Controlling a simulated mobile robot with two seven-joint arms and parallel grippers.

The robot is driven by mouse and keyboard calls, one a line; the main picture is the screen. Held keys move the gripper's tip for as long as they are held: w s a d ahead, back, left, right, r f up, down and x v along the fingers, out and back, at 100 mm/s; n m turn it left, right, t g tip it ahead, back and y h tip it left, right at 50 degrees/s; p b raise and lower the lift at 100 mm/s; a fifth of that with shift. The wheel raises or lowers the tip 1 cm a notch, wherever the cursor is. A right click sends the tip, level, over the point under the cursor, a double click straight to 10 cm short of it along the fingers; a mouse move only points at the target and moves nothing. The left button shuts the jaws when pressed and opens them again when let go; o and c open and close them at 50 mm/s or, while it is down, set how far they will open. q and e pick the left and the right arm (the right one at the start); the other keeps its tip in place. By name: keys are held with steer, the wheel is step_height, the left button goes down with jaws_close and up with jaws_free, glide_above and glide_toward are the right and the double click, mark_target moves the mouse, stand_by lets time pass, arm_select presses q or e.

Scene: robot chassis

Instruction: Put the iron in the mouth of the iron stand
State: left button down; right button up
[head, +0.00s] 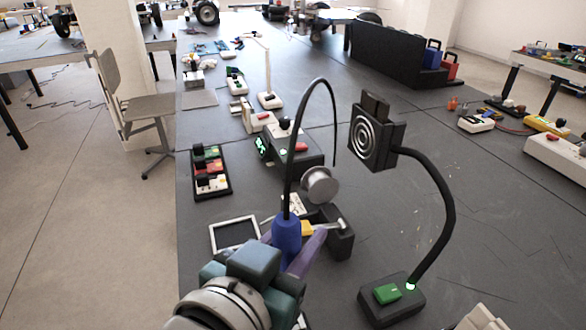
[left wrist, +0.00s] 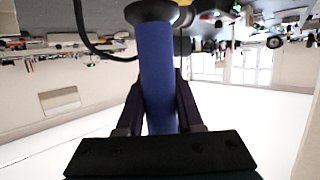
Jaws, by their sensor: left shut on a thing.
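The iron has a blue handle (head: 286,231) and a thin black cord that arcs up from it and down toward the back. My left gripper (head: 292,246) is shut on this handle, with purple fingers on either side. In the left wrist view the blue handle (left wrist: 158,75) stands between the fingers, with a dark collar at its far end. The iron's tip is not clear in either view. The iron stand (head: 340,240) has a dark base and a silver round mouth (head: 320,186), just behind and right of the handle. My right gripper is not in view.
A black station with a green display (head: 285,147) stands behind the stand. A fume extractor (head: 377,137) on a curved neck rises at right from its base (head: 391,298). A grey-framed tray (head: 234,234) lies at left.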

arm_select(q)
step_height(320, 180, down, 8)
steer(key=b, duration=0.6)
steer(key=shift+b, duration=0.35)
stand_by(1.8)
steer(key=shift+c, duration=2.3)
jaws_free()
steer(key=shift+r, duration=0.15)
steer(key=p+v, duration=0.2)
steer(key=v, duration=0.8)
steer(key=shift+r+p, duration=0.1)
steer(key=shift+p, duration=0.25)
steer(key=p, duration=1.1)
glide_toward(280, 244)
steer(key=x, duration=0.4)
steer(key=shift+w+d, duration=0.1)
steer(key=shift+w, duration=0.15)
